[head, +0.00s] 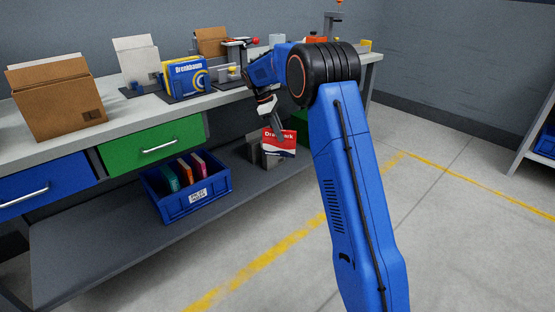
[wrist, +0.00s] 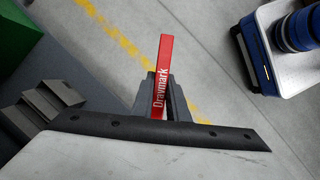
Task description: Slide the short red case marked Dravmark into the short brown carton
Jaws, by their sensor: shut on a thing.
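The red case marked Dravmark (head: 284,141), with a white band in the head view, is held in my gripper (head: 273,118). It hangs in front of the bench, below the top's edge. In the wrist view the case (wrist: 166,55) shows edge-on as a narrow red strip between the dark fingers (wrist: 165,100), which are shut on it. A brown carton (head: 62,108) with raised flaps stands at the left of the bench top. A second brown carton (head: 210,42) stands farther back, partly hidden. I cannot tell for sure which is the short one.
A blue-and-yellow Breakbaum box (head: 187,77), a white carton (head: 136,56) and a clamp-like fixture (head: 237,52) stand on the bench. A blue bin (head: 196,196) with several cases and a grey holder (head: 254,150) sit on the lower shelf.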

